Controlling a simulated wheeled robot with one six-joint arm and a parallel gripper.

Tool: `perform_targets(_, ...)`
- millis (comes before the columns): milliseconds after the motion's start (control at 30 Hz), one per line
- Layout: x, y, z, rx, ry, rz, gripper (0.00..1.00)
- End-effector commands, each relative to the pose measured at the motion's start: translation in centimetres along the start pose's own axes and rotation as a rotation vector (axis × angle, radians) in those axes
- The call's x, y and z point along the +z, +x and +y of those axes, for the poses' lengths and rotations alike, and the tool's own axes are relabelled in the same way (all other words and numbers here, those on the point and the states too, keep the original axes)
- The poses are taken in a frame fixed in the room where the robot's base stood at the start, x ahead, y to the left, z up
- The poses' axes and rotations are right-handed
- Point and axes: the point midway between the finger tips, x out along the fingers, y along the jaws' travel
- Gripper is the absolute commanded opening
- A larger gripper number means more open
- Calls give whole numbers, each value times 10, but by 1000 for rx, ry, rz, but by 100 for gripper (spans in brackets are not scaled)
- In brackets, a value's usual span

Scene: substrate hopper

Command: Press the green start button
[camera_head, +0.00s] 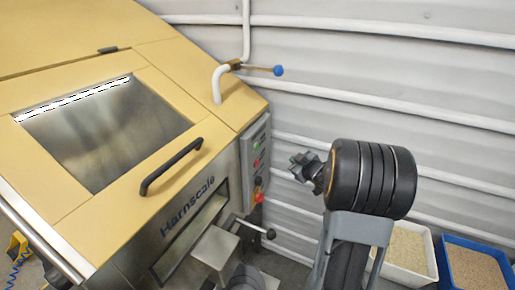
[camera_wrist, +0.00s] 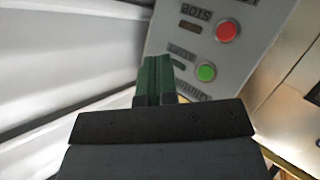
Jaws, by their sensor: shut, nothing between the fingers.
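In the wrist view the green button (camera_wrist: 206,72) is a round cap in a pale ring on a grey control panel (camera_wrist: 185,25). A red button (camera_wrist: 226,31) sits above it, beside an upside-down STOP label. My gripper (camera_wrist: 155,60) has its dark green fingers shut together and empty. The fingertips appear left of the green button, over the panel's edge; the gap in depth cannot be told. In the head view the panel (camera_head: 262,135) is on the right side of the yellow-topped hopper (camera_head: 100,215); its buttons are small there.
A black handle (camera_head: 172,167) crosses the hopper lid. A blue-knobbed lever (camera_head: 277,70) and a black-knobbed lever (camera_head: 270,234) stick out near the panel. White (camera_head: 432,262) and blue (camera_head: 445,268) bins stand at the lower right. A ribbed grey wall (camera_head: 400,70) stands behind.

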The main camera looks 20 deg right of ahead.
Motion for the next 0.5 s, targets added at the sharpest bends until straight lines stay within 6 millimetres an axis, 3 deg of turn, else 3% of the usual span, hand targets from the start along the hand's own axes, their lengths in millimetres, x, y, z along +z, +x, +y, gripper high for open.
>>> perform_targets(200, -21, -1, -8, -45, -11, 115, 0)
perform_targets(500, -24, -2, -8, -48, -2, 132, 0)
